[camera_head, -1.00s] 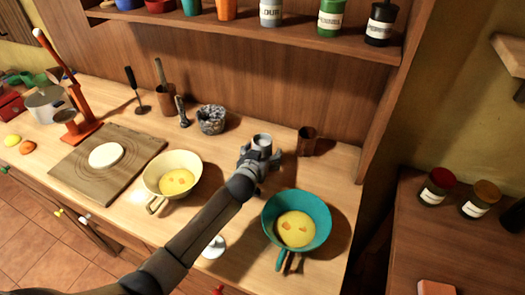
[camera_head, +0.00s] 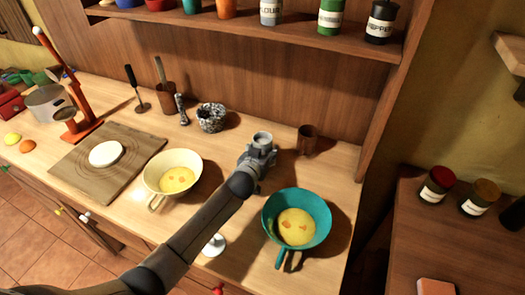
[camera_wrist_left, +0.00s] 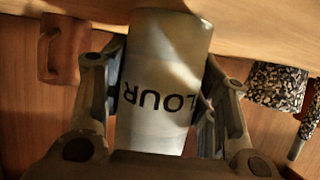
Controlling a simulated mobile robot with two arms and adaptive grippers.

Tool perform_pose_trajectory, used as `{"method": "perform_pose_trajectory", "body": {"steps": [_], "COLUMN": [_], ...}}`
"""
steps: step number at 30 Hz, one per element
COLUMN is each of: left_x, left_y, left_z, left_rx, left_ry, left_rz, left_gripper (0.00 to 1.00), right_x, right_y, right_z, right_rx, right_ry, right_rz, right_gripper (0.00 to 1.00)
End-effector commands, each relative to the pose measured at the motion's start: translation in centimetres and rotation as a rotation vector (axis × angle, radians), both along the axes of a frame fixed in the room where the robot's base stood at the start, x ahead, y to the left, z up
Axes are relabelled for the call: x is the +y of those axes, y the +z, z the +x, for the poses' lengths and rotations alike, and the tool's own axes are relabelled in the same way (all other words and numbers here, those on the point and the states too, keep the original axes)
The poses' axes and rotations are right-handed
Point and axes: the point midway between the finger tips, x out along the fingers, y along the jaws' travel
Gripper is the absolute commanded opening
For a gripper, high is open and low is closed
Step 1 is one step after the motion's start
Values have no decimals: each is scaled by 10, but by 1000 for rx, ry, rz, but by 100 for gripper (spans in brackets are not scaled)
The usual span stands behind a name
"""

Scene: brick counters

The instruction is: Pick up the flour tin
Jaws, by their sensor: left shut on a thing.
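The flour tin (camera_head: 262,137) is a pale grey cylinder at the back of the wooden counter, right of centre in the head view. In the left wrist view the flour tin (camera_wrist_left: 165,75) appears upside down, with "LOUR" of its label readable. My left gripper (camera_head: 257,155) is shut on the tin, with one finger on each side of it. The fingers also flank it in the left wrist view (camera_wrist_left: 160,100). The arm hides the tin's lower part in the head view, so I cannot tell whether it touches the counter. My right gripper is not in view.
A teal pan (camera_head: 324,228) is in front to the right, a cream pan (camera_head: 188,158) to the left. A brown cup (camera_head: 307,139) stands right of the tin, a speckled mortar (camera_head: 211,118) left. A shelf (camera_head: 230,22) above holds another grey tin (camera_head: 271,11), seemingly labelled flour.

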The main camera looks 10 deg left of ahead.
Motion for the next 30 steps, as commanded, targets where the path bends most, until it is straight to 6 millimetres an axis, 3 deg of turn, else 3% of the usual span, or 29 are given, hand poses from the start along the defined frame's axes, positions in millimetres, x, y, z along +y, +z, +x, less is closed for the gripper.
{"method": "perform_pose_trajectory", "body": {"steps": [8,12,23,30], "left_x": [0,0,-9,-16], "left_y": [12,34,95,112], "left_z": [1,1,-52,-98], "left_rx": [-6,-10,-7,-5], "left_ry": [0,0,-2,-1], "left_rz": [-1,-3,-3,-4], "left_gripper": [19,19,19,19], "right_x": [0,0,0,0], "right_y": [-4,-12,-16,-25], "right_z": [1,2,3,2], "right_rx": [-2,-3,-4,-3], "right_ry": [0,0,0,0], "right_rz": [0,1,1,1], "right_gripper": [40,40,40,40]}}
